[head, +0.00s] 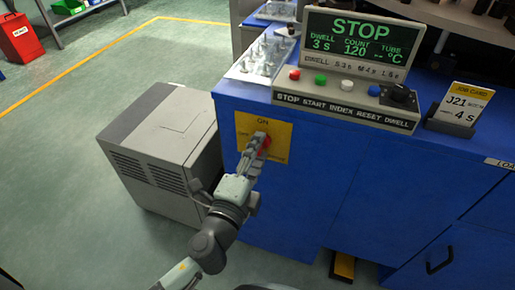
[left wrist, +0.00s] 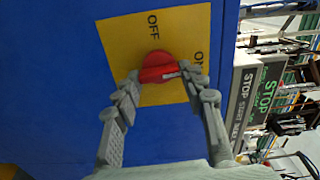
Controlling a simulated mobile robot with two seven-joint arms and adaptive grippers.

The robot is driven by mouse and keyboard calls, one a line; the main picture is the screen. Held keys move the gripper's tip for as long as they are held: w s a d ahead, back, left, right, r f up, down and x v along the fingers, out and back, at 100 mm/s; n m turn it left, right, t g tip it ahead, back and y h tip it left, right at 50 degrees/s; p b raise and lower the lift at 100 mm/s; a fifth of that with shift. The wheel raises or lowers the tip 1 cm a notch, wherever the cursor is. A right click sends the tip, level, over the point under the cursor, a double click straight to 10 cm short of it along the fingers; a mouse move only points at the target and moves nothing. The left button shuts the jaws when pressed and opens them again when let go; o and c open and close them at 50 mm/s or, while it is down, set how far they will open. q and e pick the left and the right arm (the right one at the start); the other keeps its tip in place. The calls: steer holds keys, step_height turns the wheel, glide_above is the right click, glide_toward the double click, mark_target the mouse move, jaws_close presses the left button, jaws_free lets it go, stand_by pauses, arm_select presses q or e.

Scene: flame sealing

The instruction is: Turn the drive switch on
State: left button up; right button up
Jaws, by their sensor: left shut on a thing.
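The drive switch is a red rotary knob (left wrist: 158,68) on a yellow plate (left wrist: 120,38) with ON and OFF labels, on the blue cabinet's front. In the head view the knob (head: 264,142) is partly covered by my fingers, and ON stands at the top of the plate (head: 281,129). My left gripper (left wrist: 160,78) is shut on the knob, one finger at each side; it also shows in the head view (head: 259,144). A pale mark lies on the knob's right side in the left wrist view, on the side of the ON label. Its exact setting is hard to tell.
A grey box unit (head: 160,145) stands on the floor left of the blue cabinet (head: 310,185). On the cabinet, a control panel (head: 345,118) with coloured buttons has a display (head: 350,40) reading STOP. A job card (head: 463,105) stands to its right.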

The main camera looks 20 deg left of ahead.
arm_select(q)
steer(key=shift+m, duration=0.5)
arm_select(e)
steer(key=shift+s+f, duration=0.15)
steer(key=shift+f, duration=0.3)
arm_select(q)
steer(key=o, duration=1.2)
steer(key=shift+c, duration=0.2)
arm_select(e)
steer(key=shift+d, duration=0.2)
steer(key=shift+a, duration=0.1)
arm_select(q)
steer(key=s, duration=1.2)
steer(key=shift+a, duration=0.2)
